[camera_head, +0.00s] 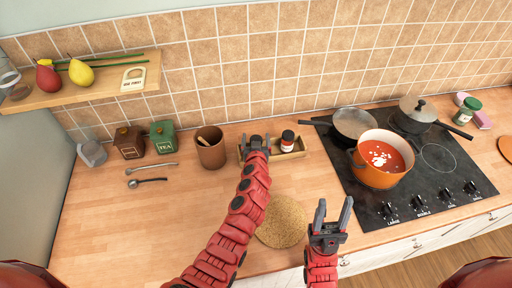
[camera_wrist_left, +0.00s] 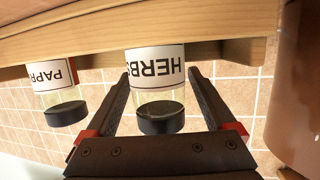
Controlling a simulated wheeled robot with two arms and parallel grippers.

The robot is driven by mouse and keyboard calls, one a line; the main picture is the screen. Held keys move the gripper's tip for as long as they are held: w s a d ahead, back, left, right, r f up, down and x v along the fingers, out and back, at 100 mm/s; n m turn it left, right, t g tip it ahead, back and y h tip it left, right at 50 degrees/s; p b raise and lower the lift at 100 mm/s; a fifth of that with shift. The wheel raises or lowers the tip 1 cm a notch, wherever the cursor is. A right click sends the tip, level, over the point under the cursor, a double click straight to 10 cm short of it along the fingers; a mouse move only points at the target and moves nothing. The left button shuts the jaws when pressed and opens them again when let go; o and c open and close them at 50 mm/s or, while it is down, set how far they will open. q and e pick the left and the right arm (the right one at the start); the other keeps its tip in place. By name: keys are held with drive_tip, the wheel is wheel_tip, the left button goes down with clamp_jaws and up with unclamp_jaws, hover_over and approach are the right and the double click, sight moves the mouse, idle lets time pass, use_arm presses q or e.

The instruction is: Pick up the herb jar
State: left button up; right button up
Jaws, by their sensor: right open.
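The herb jar (camera_wrist_left: 158,85) is a clear jar with a black lid and a white "HERBS" label, upside down in the left wrist view. It stands in a wooden tray (camera_head: 298,154); in the head view my left gripper mostly hides it. My left gripper (camera_head: 255,144) is open at the tray, with one finger on each side of the jar. Its fingers also show in the left wrist view (camera_wrist_left: 160,72), with gaps beside the lid. My right gripper (camera_head: 332,212) is open and empty above the front of the counter.
A paprika jar (camera_wrist_left: 60,95) stands beside the herb jar, also in the head view (camera_head: 287,141). A brown utensil pot (camera_head: 211,150) is left of the tray. An orange soup pot (camera_head: 377,178) is on the hob (camera_head: 440,190). A round cork mat (camera_head: 282,222) lies in front.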

use_arm(q)
clamp_jaws()
idle(0.3)
